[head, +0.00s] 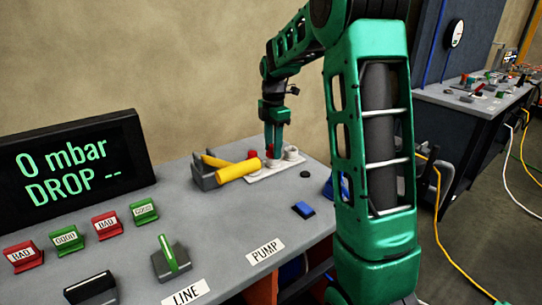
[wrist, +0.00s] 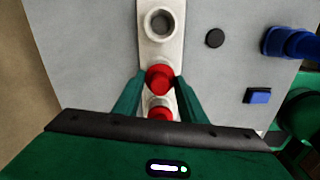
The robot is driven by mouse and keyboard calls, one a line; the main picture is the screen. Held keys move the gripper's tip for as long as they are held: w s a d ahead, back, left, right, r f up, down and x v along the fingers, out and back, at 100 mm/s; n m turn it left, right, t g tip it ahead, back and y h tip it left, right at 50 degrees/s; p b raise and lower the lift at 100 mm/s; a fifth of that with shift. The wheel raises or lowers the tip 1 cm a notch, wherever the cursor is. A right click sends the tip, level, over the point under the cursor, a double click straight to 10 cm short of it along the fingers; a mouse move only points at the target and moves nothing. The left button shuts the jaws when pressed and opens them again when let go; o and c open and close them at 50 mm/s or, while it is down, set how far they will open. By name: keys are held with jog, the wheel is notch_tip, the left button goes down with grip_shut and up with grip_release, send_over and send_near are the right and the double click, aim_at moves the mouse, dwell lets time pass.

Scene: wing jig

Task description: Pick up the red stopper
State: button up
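Two red stoppers show in the wrist view, in line on a white strip (wrist: 148,45). One red stopper (wrist: 159,78) lies between the tips of my gripper (wrist: 160,82); the other stopper (wrist: 160,113) is nearer the palm and partly hidden. My gripper is open, with one green finger on each side of the first stopper; I cannot tell whether they touch it. In the head view my gripper (head: 273,151) points down over the strip, with one red stopper (head: 252,154) to its left.
An empty round socket (wrist: 160,23) is at the strip's far end. A black disc (wrist: 215,38), a blue block (wrist: 258,95) and a blue fitting (wrist: 288,42) are to the right.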

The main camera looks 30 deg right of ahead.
aim_at(272, 145)
jog(key=shift+c, duration=0.2)
jog(key=shift+r, duration=0.5)
jog(key=r, duration=0.3)
jog(key=shift+a+r, duration=0.2)
jog(key=shift+r, duration=0.1)
jog(key=s+a+r, duration=0.3)
jog(key=a+r, duration=0.6)
jog(key=a, duration=0.1)
jog(key=shift+s+a+r, duration=0.25)
jog(key=shift+s+a, duration=0.05)
jog(key=shift+a, duration=0.05)
dwell(0.4)
